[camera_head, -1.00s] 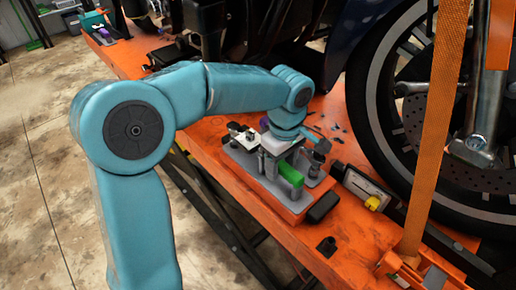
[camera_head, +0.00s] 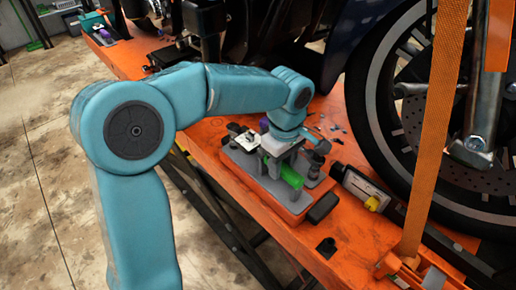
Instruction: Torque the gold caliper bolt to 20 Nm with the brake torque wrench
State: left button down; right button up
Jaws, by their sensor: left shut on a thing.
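My left arm reaches in from the left, and my left gripper (camera_head: 278,163) points down over a grey tool stand on an orange base (camera_head: 292,212). Its jaws are shut on a green bar-shaped thing (camera_head: 291,174), probably a tool handle, at the stand. The fingers partly hide it, and I cannot tell for sure that it is the brake torque wrench. I cannot make out the gold caliper bolt. The front wheel's brake disc (camera_head: 480,178) and the fork leg (camera_head: 485,100) show at the right. My right gripper is not in view.
The stand sits on the orange lift table (camera_head: 345,245). A dark tool with a yellow part (camera_head: 362,187) lies right of it, and small parts lie behind. An orange strap (camera_head: 437,120) runs down before the wheel. Concrete floor (camera_head: 35,180) is at left.

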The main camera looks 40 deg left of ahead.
pick_arm(q)
jog(key=shift+r+p, duration=0.5)
jog(key=shift+r, duration=0.2)
jog(key=shift+r+p, duration=2.55)
jog(key=shift+r, duration=0.45)
jog(key=shift+f, duration=0.1)
jog(key=c, duration=1.3)
grip_release()
grip_shut()
